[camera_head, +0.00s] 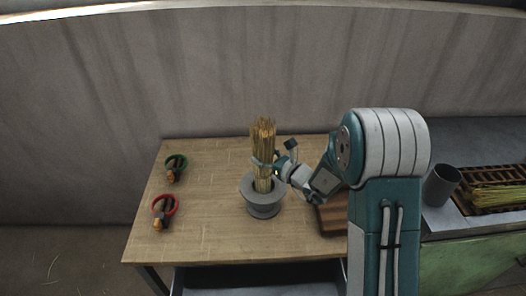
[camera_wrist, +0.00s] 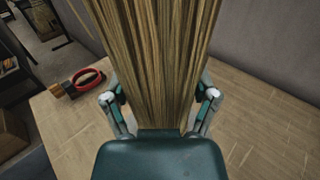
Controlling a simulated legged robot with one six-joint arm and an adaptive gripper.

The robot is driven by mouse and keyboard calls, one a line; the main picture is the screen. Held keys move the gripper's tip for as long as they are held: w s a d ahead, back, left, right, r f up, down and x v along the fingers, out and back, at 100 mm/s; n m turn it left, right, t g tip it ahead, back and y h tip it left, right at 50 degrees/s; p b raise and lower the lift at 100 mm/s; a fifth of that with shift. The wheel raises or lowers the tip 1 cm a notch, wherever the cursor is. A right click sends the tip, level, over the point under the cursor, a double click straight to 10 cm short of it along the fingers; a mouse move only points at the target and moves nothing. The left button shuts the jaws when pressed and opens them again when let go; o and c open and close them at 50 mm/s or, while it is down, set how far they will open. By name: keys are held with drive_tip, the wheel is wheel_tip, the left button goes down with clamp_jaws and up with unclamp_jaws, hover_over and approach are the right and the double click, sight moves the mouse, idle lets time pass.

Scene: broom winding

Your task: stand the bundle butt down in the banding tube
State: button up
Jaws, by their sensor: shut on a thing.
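The straw bundle (camera_head: 264,145) stands upright on the wooden table, its lower end inside the mouth of the grey banding tube (camera_head: 263,209). The tube is short and round with a wide rim, and its wall hides the bundle's bottom end. My gripper (camera_head: 267,165) reaches in from the right and is shut on the bundle around its middle. In the wrist view the bundle (camera_wrist: 160,60) fills the centre, with a finger of my gripper (camera_wrist: 160,103) on each side of it.
Green-ringed (camera_head: 174,166) and red-ringed (camera_head: 165,208) items lie at the table's left. A dark wooden board (camera_head: 333,220) is partly hidden behind my arm. A grey cup (camera_head: 441,185) and a slatted rack (camera_head: 490,202) with straw stand on the right counter. The table's front left is clear.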

drive_tip(key=o, duration=0.8)
drive_tip(key=v, duration=1.2)
drive_tip(key=shift+f, duration=0.15)
drive_tip(key=shift+a, duration=0.1)
idle(0.3)
